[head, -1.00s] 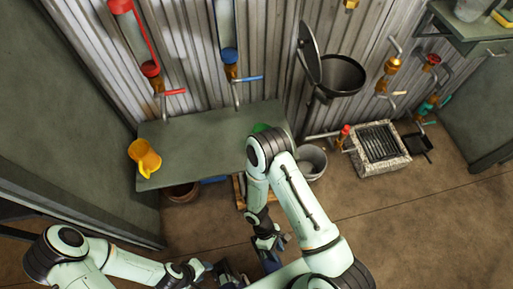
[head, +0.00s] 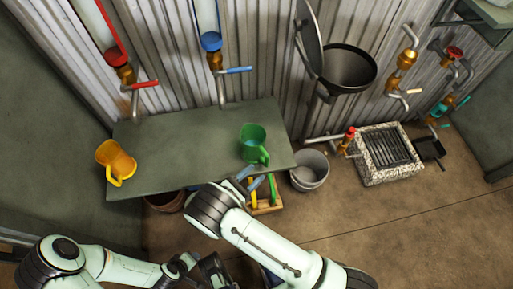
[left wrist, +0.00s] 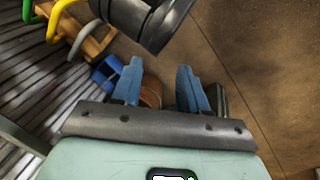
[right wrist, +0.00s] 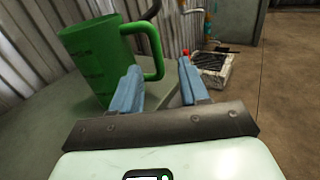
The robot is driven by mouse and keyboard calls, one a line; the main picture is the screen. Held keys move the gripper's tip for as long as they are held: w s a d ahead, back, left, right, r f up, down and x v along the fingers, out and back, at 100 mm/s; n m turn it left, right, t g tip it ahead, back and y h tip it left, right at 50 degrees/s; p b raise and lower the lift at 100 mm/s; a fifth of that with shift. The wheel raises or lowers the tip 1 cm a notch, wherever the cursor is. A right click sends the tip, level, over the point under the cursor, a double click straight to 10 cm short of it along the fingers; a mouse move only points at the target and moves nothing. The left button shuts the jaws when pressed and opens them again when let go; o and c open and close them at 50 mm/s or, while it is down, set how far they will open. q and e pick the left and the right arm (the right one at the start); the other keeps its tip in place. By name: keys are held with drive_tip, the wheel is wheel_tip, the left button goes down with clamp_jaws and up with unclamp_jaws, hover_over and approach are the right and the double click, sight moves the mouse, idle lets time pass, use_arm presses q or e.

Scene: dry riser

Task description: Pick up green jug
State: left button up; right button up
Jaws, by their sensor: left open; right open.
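The green jug (head: 253,142) stands upright on the right part of the grey-green table, its handle toward the front right. It also shows large in the right wrist view (right wrist: 98,58), with its handle just beyond my right fingers. My right gripper (head: 250,184) is open and empty at the table's front edge, a little short of the jug; in the right wrist view its blue fingers (right wrist: 160,85) are apart. My left gripper (left wrist: 153,80) is open and empty, low in front of the table; in the head view it is mostly hidden behind my arms.
The table (head: 185,150) also bears a yellow jug (head: 116,160) at its left end. Taps with red and blue handles hang on the corrugated wall above. A grey bucket (head: 310,172) and a wooden rack (head: 266,200) stand on the floor by the table. A stone-rimmed drain (head: 385,155) lies to the right.

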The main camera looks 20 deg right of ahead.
sight(266, 162)
drive_tip(key=x, duration=0.4)
drive_tip(key=shift+d+f, duration=0.1)
drive_tip(key=shift+d, duration=0.05)
drive_tip(key=b+x, duration=0.1)
drive_tip(key=x, duration=0.4)
drive_tip(key=shift+w, duration=0.25)
use_arm(q)
drive_tip(key=shift+w+a+f+t, duration=0.15)
drive_tip(key=shift+w+a+f, duration=0.15)
drive_tip(key=shift+w, duration=0.15)
drive_tip(key=shift+w+a+f+t, duration=0.2)
drive_tip(key=shift+w+f, duration=0.1)
drive_tip(key=shift+w, duration=0.15)
use_arm(e)
clamp_jaws()
